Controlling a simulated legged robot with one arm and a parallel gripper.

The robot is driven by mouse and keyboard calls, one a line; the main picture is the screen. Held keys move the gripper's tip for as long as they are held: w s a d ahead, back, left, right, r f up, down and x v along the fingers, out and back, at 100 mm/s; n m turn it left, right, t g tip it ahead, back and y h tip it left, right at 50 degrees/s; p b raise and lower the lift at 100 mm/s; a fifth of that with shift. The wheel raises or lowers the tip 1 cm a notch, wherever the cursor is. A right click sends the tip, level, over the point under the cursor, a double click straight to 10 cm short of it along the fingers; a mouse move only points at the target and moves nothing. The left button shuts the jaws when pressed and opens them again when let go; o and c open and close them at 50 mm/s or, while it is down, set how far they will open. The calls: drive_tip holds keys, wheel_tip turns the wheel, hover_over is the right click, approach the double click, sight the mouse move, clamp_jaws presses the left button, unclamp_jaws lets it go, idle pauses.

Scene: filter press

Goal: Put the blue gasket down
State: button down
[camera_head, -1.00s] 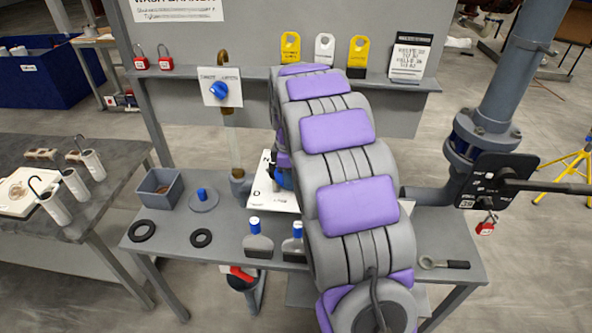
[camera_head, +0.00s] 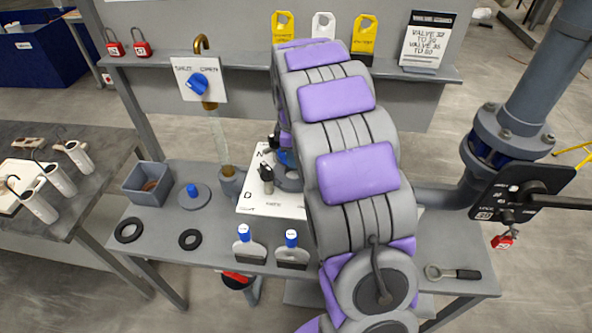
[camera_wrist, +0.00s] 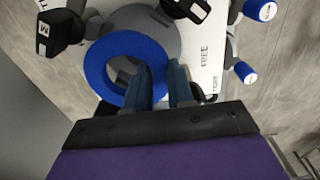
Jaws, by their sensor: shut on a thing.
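The blue gasket (camera_wrist: 97,75) is a flat ring in the wrist view. My gripper (camera_wrist: 165,80) is shut on its right side, with one blue finger across the ring. The ring overlaps a grey round part (camera_wrist: 140,20) on a white lettered board (camera_wrist: 212,50); I cannot tell whether it touches. In the head view my arm hides my gripper and most of this spot; a bit of blue (camera_head: 287,158), probably the gasket, shows beside the arm above the white board (camera_head: 255,200).
Black-topped posts (camera_head: 266,174) stand on the board close by. On the bench are two blue-capped scrapers (camera_head: 249,245), black rings (camera_head: 129,230), a grey disc with a blue knob (camera_head: 193,195), a grey bin (camera_head: 148,184) and a wrench (camera_head: 452,273). A pipe with a lever (camera_head: 520,195) stands right.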

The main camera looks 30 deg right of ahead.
sight(291, 181)
drive_tip(key=f, duration=0.1)
drive_tip(key=a+f, duration=0.1)
drive_tip(key=f, duration=0.1)
drive_tip(key=shift+a+f, duration=0.3)
drive_tip(key=shift+f, duration=0.05)
drive_tip(key=shift+f+b, duration=0.35)
drive_tip(key=shift+f, duration=0.05)
drive_tip(key=d+f, duration=0.1)
drive_tip(key=f, duration=0.1)
drive_tip(key=shift+d+f, duration=0.3)
drive_tip(key=shift+d, duration=0.1)
drive_tip(key=shift+a, duration=0.35)
drive_tip(key=c, duration=1.2)
unclamp_jaws()
drive_tip(key=shift+a, duration=0.2)
drive_tip(key=shift+o, duration=1.1)
drive_tip(key=shift+d, duration=0.3)
drive_tip(key=shift+r, duration=0.1)
